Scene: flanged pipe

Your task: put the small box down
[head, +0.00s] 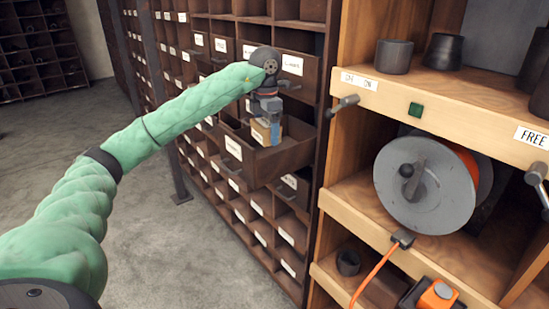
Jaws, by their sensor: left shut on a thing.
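The small box (262,132) is tan with a blue part beside it. It sits low between the fingers of my left gripper (267,121), at or just above the opening of a pulled-out drawer (284,160). My left gripper points downward and is shut on the small box. Whether the box touches the drawer floor is hidden by the drawer front. My right gripper is not in view.
A tall cabinet of labelled drawers and cubbies (215,148) stands behind the open drawer. At right, a wooden shelf (440,95) holds dark pipe pieces, with a cable reel (425,200) below. Grey floor (150,235) is clear at left.

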